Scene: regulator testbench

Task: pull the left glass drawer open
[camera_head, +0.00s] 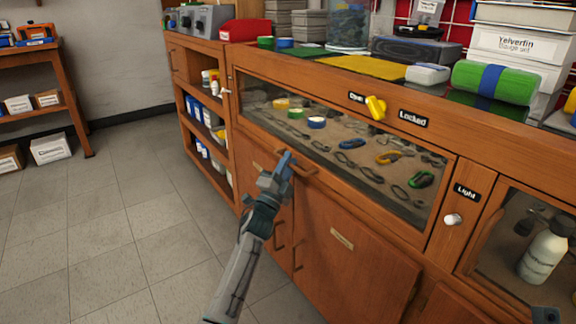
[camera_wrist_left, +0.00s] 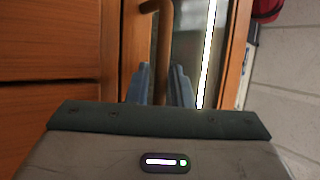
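The left glass drawer (camera_head: 335,150) is the long glass-fronted drawer under the counter, seen in the head view. It looks shut, with rolls of tape and hand tools behind the glass. Its wooden bar handle (camera_head: 304,171) is on the lower front rail. My left gripper (camera_head: 285,160) is at the left part of this handle. In the left wrist view the handle (camera_wrist_left: 164,45) runs between the two fingers (camera_wrist_left: 162,80), which stand apart with a narrow gap beside the bar.
A yellow knob (camera_head: 376,107) sits between the "Open" and "Locked" labels above the drawer. A white knob (camera_head: 453,219) is under the "Light" label. Cupboard doors (camera_head: 345,250) are below. A right glass compartment (camera_head: 490,245) holds a white bottle (camera_head: 543,255). The floor (camera_head: 130,240) at left is clear.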

